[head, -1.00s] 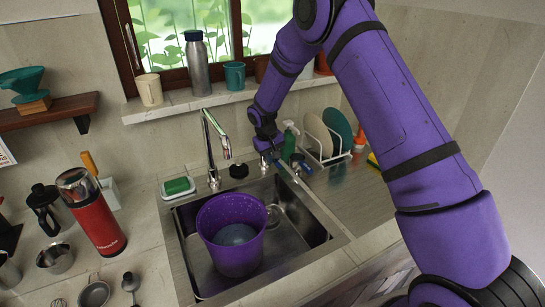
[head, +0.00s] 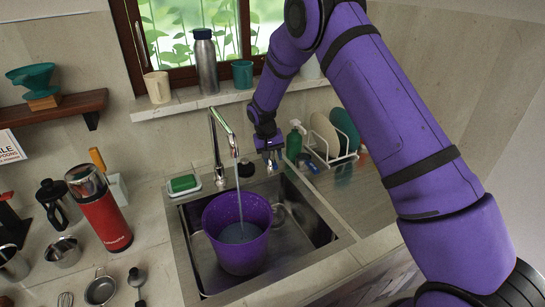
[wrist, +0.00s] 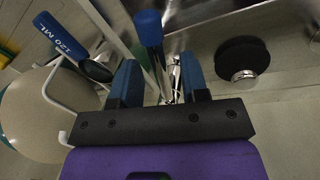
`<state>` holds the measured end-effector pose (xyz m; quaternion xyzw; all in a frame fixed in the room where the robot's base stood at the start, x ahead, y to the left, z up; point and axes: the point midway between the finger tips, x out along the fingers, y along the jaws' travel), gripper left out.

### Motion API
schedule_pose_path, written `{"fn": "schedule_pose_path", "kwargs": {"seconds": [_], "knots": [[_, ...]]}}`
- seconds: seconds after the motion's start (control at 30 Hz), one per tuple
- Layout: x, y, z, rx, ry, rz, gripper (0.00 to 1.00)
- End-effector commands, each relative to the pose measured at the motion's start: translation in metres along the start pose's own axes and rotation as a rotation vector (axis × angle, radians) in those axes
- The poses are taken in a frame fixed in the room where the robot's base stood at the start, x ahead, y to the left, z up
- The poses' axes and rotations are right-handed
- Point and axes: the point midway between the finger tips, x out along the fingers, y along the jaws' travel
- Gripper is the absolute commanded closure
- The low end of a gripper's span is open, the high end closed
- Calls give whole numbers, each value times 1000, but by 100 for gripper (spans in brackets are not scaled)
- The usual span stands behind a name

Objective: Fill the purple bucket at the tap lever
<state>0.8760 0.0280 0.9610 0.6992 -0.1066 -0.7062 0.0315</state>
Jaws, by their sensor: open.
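The purple bucket (head: 236,262) stands upright in the steel sink under the chrome spout (head: 222,125). A stream of water (head: 239,195) falls from the spout into it, and grey-blue water (head: 240,233) shows inside. My gripper (head: 269,153) is behind the sink, right of the spout. In the wrist view my gripper (wrist: 160,78) is open, with a blue-ended lever (wrist: 148,30) on a chrome stem showing between its two blue fingers. I cannot tell whether a finger touches the lever. The lever is mostly hidden by my gripper in the head view.
A green soap bottle (head: 294,142) and a dish rack (head: 335,155) with plates stand close right of my gripper. A black round stopper (head: 245,169) is to its left. A green sponge (head: 183,183) and red flask (head: 104,220) are farther left. Cups line the sill above.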

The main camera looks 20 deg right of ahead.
Motion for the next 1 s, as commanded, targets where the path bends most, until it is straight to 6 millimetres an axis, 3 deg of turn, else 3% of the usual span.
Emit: {"fn": "schedule_pose_path", "kwargs": {"seconds": [0.23,0.7,1.0], "knots": [[-15,0,0,-1,2,0,59],[-95,0,0,1,2,-1,59],[-108,0,0,0,-1,0,59]]}}
